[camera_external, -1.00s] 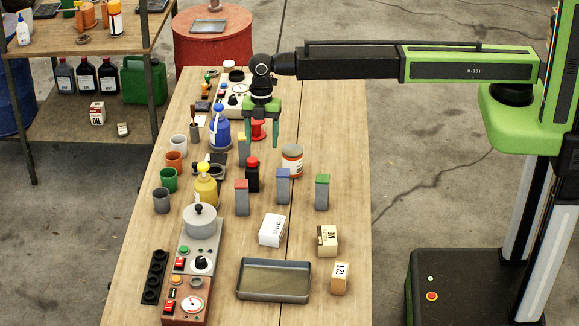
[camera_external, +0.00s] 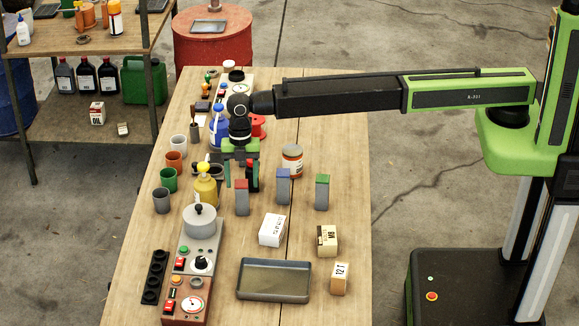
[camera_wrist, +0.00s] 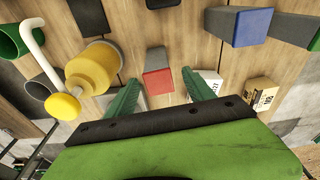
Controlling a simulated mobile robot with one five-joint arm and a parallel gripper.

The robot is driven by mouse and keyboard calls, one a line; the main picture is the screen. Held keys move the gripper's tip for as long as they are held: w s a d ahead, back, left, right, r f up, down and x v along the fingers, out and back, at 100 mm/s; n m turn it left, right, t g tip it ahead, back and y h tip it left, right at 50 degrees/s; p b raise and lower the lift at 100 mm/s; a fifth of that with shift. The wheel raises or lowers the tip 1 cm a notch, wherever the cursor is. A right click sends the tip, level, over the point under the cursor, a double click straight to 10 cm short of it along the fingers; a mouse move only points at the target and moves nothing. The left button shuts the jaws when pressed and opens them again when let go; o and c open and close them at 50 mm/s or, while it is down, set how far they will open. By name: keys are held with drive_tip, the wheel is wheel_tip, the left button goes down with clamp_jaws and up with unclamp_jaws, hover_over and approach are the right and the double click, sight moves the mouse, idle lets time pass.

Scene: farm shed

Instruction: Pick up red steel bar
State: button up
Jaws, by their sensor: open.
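The red steel bar (camera_external: 242,200) is an upright grey block with a red top, standing on the wooden table in the external view. In the wrist view its red top (camera_wrist: 158,82) shows just beyond and between the green fingertips. My gripper (camera_external: 241,184) is open and empty, fingers pointing down, over or just behind the bar. In the wrist view my gripper (camera_wrist: 161,80) has one finger on each side of the bar's image. I cannot tell how high the fingertips are above it.
A yellow-topped bottle (camera_external: 205,187) stands close left of the bar. A black bottle with a red cap (camera_external: 252,177) stands close behind it. The blue-topped bar (camera_external: 283,188) and green-topped bar (camera_external: 322,192) stand to the right. A white box (camera_external: 272,230) and metal tray (camera_external: 274,262) lie nearer.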

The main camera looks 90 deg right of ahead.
sight(243, 214)
drive_tip(key=f+b, duration=0.4)
drive_tip(key=f, duration=0.1)
drive_tip(key=a+f+b, duration=0.1)
drive_tip(key=f+b, duration=0.1)
drive_tip(key=shift+f, duration=0.3)
drive_tip(key=shift+r, duration=0.2)
drive_tip(key=shift+c, duration=0.3)
clamp_jaws()
